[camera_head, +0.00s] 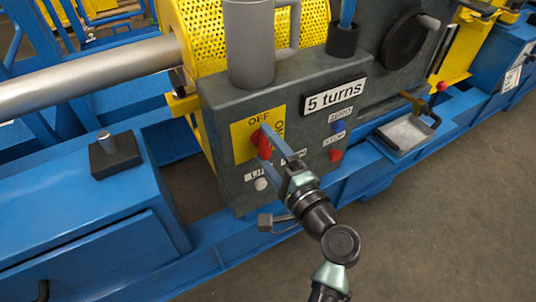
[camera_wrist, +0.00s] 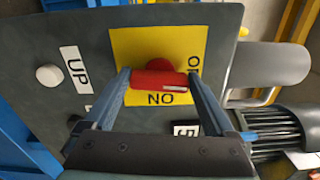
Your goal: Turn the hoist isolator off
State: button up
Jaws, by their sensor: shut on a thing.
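The hoist isolator is a red handle (camera_head: 262,144) on a yellow plate (camera_head: 241,150) on the dark grey control box. The plate carries OFF at its top and ON at its right. In the wrist view the red handle (camera_wrist: 160,80) lies crosswise between the blue fingers of my gripper (camera_wrist: 159,82), one at each end. A white mark shows at its right end, on the side of the partly hidden OFF. My gripper (camera_head: 275,143) is shut on the handle; in the head view a finger covers part of it.
A grey mug (camera_head: 250,45) and a dark cup (camera_head: 343,40) stand on the box. A "5 turns" label (camera_head: 334,97), a blue button (camera_head: 338,126), a red button (camera_head: 335,155) and a white button (camera_head: 261,184) are close by. The floor at right is free.

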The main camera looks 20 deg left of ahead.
jog(key=shift+f+n+b, duration=0.15)
jog(key=shift+n+b, duration=0.25)
jog(key=shift+n, duration=0.2)
jog(key=o, duration=1.1)
jog(key=shift+c, duration=0.2)
jog(key=p+v, duration=0.2)
jog(key=v, duration=1.1)
